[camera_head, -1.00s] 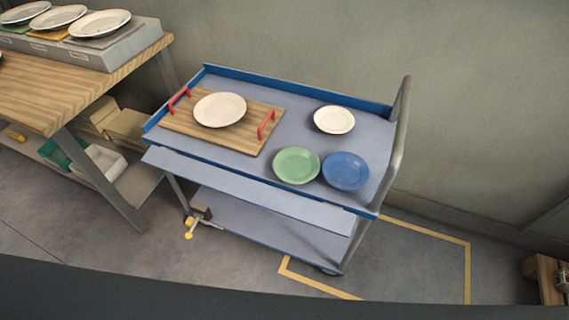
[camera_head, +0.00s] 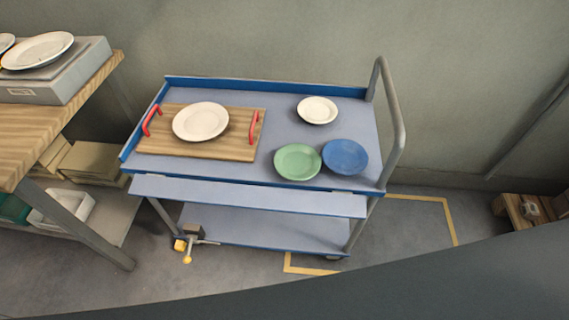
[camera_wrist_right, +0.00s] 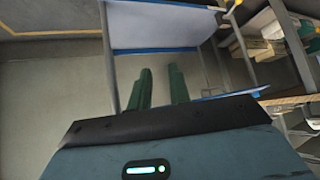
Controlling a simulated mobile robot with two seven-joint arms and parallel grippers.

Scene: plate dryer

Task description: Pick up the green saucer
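The green saucer (camera_head: 298,162) lies flat on the top of the blue-grey trolley (camera_head: 290,125), near its front edge. A blue saucer (camera_head: 345,157) lies right beside it, on its right; I cannot tell if their rims touch. Neither gripper shows in the head view. In the right wrist view my right gripper (camera_wrist_right: 159,78) has its two green fingers apart with nothing between them. The trolley's pale panel (camera_wrist_right: 160,25) is beyond the fingertips. The green saucer is not visible in that view.
A wooden board (camera_head: 180,148) with red handles bears a white plate (camera_head: 200,121) on the trolley's left. A small white saucer (camera_head: 317,110) lies behind. A grey handle rail (camera_head: 396,120) rises at the right. A wooden workbench (camera_head: 40,125) stands at the left.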

